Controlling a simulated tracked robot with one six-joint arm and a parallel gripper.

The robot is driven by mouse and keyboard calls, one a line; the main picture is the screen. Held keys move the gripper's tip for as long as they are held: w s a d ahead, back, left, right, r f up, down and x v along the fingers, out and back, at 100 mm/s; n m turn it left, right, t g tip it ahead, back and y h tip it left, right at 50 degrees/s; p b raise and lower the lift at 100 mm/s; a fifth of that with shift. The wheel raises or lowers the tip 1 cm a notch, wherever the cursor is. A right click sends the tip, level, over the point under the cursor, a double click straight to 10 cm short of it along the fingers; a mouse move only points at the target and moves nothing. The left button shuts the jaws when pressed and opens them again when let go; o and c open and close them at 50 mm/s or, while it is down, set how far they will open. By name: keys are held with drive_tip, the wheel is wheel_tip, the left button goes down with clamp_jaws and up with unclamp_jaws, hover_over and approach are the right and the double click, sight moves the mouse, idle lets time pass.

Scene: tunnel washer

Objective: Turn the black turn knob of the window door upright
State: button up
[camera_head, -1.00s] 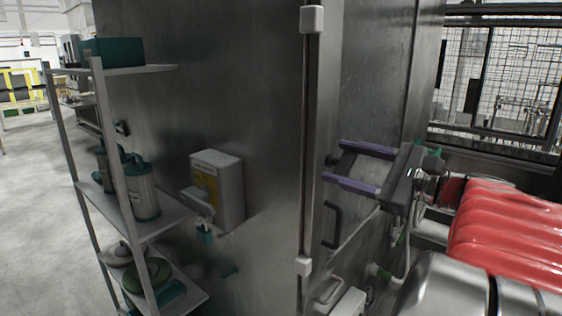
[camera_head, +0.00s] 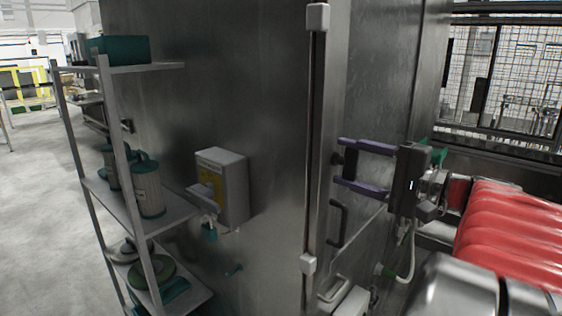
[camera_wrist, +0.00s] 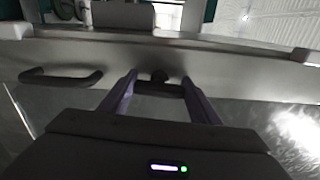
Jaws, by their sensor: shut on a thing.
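My gripper (camera_head: 343,163) is at the window door's narrow metal front, with its purple fingers one above the other. The black turn knob (camera_head: 350,162) shows as a dark piece between the fingertips. In the wrist view, the knob (camera_wrist: 160,88) is a dark bar across the gap between the fingers, with a dark round part at its middle. My gripper (camera_wrist: 160,80) is shut on it there. Its exact tilt is hard to tell because the fingers hide its ends. The window door (camera_head: 325,110) is grey metal; its pane is not clearly seen.
A black handle (camera_head: 337,223) sits below the knob, and it shows left of my fingers in the wrist view (camera_wrist: 60,76). A vertical rod (camera_head: 315,140) runs along the door edge.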

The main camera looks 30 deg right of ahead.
drive_tip(key=shift+a+f+n, duration=0.1)
drive_tip(key=shift+f+n, duration=0.15)
drive_tip(key=shift+n, duration=0.25)
drive_tip(key=o, duration=1)
drive_tip(key=shift+r, duration=0.15)
drive_tip(key=shift+o, duration=0.2)
drive_tip(key=shift+s, duration=0.1)
drive_tip(key=v, duration=1.3)
drive_tip(key=shift+s, duration=0.35)
